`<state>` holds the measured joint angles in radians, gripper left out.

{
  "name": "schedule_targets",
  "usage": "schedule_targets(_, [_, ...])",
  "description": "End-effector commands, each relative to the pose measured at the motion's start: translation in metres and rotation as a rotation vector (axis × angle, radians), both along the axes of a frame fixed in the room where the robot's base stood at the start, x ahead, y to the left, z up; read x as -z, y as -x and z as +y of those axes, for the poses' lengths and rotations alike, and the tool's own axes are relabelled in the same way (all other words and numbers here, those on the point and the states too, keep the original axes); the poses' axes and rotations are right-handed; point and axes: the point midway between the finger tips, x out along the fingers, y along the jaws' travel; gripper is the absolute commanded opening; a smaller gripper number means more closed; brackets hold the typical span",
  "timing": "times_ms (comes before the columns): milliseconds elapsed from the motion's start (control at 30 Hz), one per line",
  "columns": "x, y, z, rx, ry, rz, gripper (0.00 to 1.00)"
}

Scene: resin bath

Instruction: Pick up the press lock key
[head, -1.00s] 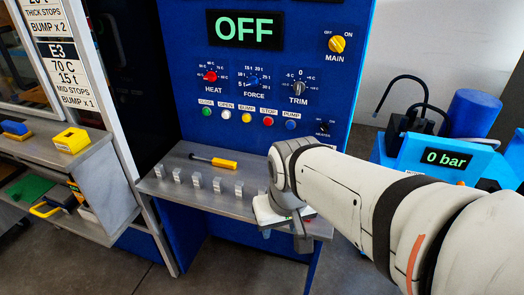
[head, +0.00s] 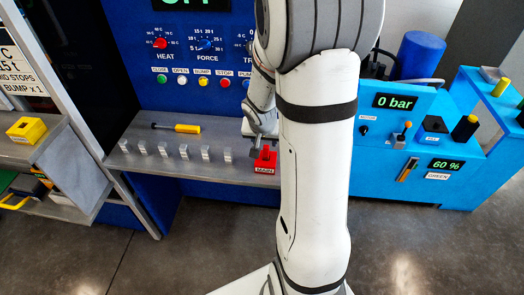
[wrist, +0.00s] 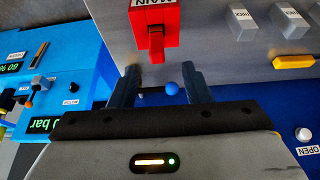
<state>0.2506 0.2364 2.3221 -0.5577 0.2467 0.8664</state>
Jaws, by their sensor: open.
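A red block labelled MAIN (head: 265,162) sits near the right end of the grey press shelf, with a raised red part on top. I cannot tell for sure that it is the press lock key. In the wrist view the same red block (wrist: 153,22) is just ahead of my gripper (wrist: 159,72), its raised tab pointing between the fingertips. My gripper is open, and the red part is not gripped. A small blue ball (wrist: 172,88) shows between the fingers; I cannot tell what it belongs to. In the head view my arm hides part of my gripper (head: 263,146).
A yellow-handled screwdriver (head: 176,128) and several small metal blocks (head: 163,149) lie on the shelf (head: 228,175). The blue press panel (head: 172,93) with knobs and buttons rises behind. A blue pump unit (head: 420,130) stands to the right.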

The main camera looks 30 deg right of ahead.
Motion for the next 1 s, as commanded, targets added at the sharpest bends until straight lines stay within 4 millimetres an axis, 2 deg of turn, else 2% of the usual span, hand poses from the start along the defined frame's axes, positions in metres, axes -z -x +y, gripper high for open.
schedule_targets(400, [0.052, -0.015, -0.013, -0.003, 0.0, 0.002, 0.44])
schedule_targets(733, [0.056, -0.018, -0.015, -0.003, 0.0, 0.001, 0.44])
schedule_targets(1000, [0.056, -0.018, -0.014, -0.004, 0.001, 0.002, 0.22])
